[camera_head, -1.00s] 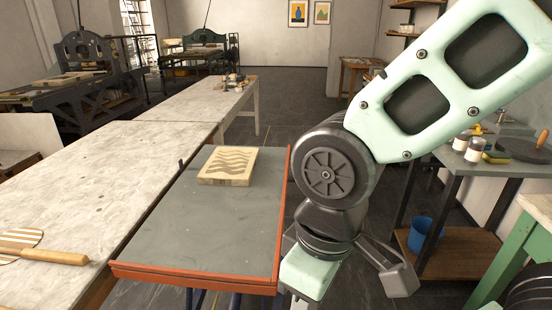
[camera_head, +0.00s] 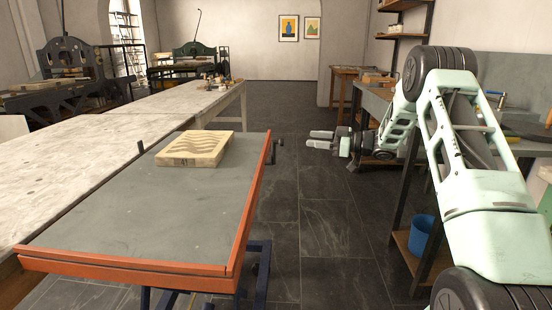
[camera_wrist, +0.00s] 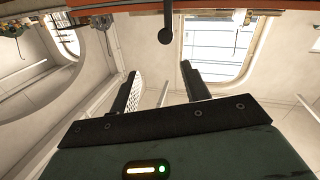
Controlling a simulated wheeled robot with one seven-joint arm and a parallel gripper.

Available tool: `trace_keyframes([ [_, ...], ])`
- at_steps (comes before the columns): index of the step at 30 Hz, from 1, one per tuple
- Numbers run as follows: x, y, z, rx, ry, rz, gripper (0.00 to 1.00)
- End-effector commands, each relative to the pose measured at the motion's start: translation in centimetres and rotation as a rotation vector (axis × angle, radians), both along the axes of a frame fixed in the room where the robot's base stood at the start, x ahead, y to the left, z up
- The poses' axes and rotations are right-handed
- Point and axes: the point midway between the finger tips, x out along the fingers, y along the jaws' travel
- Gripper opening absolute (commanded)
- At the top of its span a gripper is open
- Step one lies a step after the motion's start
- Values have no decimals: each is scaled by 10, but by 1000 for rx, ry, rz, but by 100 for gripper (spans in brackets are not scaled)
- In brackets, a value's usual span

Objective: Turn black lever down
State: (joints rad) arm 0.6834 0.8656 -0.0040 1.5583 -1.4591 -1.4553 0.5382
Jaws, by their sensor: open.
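The black lever (camera_head: 276,146) sticks out from the far right side of the grey-topped, orange-edged table (camera_head: 150,215). It is small in the head view. In the wrist view a black rod with a round knob (camera_wrist: 165,36) reaches from the orange edge at the top; it appears to be the same lever. My gripper (camera_head: 309,139) is open and empty, to the right of the lever, with its fingers pointing left at it. A gap separates them. In the wrist view the two fingers (camera_wrist: 158,82) stand apart below the knob, not touching it.
A carved block (camera_head: 195,148) lies on the grey table top. A long pale table (camera_head: 75,150) adjoins on the left. A workbench (camera_head: 415,110) and a blue bucket (camera_head: 420,235) are on the right. Dark floor is free between table and bench.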

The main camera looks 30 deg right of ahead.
Motion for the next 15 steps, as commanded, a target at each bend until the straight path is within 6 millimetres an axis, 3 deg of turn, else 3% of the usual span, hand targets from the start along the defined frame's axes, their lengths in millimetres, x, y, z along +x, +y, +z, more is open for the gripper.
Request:
trace_keyframes([
  [1,-11,-13,-15,10,0,25,47],
  [6,-25,-23,-24,27,3,77,47],
  [15,8,13,-24,27,2,81,47],
])
